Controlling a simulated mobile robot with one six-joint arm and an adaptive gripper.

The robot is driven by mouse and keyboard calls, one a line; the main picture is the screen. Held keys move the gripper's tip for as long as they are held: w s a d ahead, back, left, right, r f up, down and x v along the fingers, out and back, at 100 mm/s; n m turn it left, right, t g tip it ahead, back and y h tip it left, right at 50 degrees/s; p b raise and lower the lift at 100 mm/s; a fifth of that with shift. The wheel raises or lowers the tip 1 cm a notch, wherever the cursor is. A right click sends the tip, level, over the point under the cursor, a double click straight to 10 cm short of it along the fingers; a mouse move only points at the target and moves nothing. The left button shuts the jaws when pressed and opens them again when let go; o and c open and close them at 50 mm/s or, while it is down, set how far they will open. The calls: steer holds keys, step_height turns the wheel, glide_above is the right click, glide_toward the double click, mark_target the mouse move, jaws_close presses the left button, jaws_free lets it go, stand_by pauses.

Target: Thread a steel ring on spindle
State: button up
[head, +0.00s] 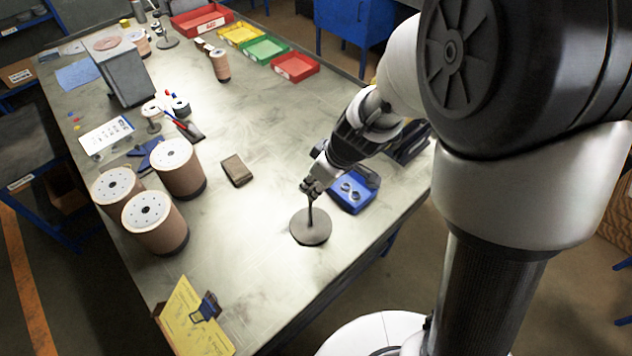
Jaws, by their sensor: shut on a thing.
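The spindle (310,213) is a thin dark upright rod on a round grey base (311,232) near the table's right front edge. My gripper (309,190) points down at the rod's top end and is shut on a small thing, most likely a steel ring. That ring is too small and too covered by the fingers to make out. I cannot tell whether it is around the rod or just above it. A blue tray (345,207) right behind my gripper holds steel rings (350,188), partly hidden by my arm.
Three large tan spools (178,168) stand at the left. A brown block (237,170) lies mid-table. A yellow sheet (192,322) with a blue clip stands at the front left. Coloured bins (265,50) line the back right.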

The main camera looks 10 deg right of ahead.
steer(key=shift+f+b, duration=1.4)
steer(key=shift+b, duration=0.45)
steer(key=b, duration=1)
glide_above(312, 223)
steer(key=d, duration=0.1)
steer(key=f, duration=0.9)
steer(key=shift+s, duration=0.4)
steer(key=shift+f, duration=2.6)
steer(key=o, duration=0.9)
steer(key=shift+c, duration=0.2)
